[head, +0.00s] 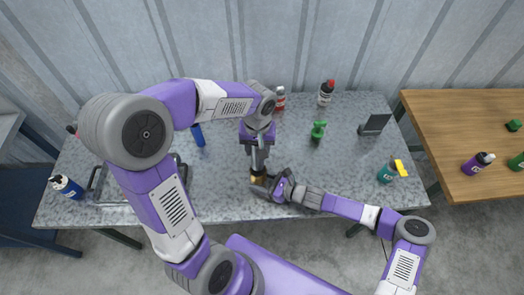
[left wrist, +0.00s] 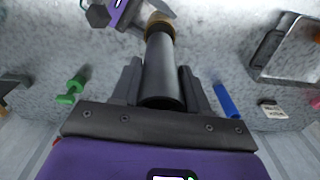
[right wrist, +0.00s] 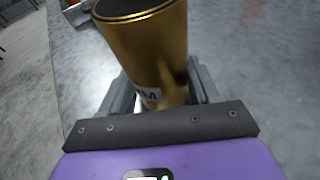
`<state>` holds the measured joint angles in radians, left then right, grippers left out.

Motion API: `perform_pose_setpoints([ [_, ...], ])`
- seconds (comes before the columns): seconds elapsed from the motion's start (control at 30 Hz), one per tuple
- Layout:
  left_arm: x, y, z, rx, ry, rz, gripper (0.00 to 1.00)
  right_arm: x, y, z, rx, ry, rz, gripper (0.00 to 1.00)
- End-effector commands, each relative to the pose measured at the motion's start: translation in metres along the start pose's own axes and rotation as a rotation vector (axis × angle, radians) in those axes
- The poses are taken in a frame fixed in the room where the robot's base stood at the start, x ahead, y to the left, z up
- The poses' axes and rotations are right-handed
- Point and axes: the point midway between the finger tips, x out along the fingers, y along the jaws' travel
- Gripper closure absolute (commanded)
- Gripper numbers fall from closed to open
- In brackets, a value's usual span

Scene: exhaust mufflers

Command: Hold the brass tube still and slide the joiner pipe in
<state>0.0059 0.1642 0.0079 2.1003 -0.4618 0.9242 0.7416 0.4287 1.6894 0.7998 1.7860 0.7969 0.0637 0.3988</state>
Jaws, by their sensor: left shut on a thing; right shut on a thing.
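The joiner pipe (left wrist: 163,72) is a dark grey tube. My left gripper (head: 258,150) is shut on it and holds it roughly upright above the table; its fingers flank the pipe in the left wrist view. The brass tube (right wrist: 150,45) is gold with a pale label, and my right gripper (head: 266,184) is shut around its lower part. The brass tube also shows in the head view (head: 257,179), right below the pipe. In the left wrist view the pipe's far end is at the brass rim (left wrist: 160,18). I cannot tell whether it is inside.
On the grey speckled table (head: 225,205) stand a green object (head: 318,131), a dark bottle (head: 326,92), a red bottle (head: 280,99), a black stand (head: 374,124) and a teal bottle (head: 386,173). A blue cylinder (head: 198,135) and a dark-framed tray (head: 97,183) are at the left.

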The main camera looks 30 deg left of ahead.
Motion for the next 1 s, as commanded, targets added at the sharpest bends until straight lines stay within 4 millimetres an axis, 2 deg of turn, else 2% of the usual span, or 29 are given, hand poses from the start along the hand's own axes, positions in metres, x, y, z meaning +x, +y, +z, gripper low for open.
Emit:
perform_pose_setpoints([
  [0.03,-0.014,0.001,-0.001,-0.008,0.003,0.005,1.0,0.0,0.0,0.0,0.0,0.001,0.0,0.55],
  [0.1,-0.027,0.001,0.0,-0.015,-0.004,0.007,1.0,0.0,0.0,0.0,0.0,0.001,0.0,0.55],
  [0.23,-0.035,0.0,0.002,-0.02,-0.012,0.009,1.0,0.0,0.0,0.0,0.0,0.001,0.0,0.55],
  [1.0,0.008,0.0,0.003,-0.021,-0.015,0.008,1.0,0.0,0.0,0.0,0.0,0.0,0.0,0.55],
])
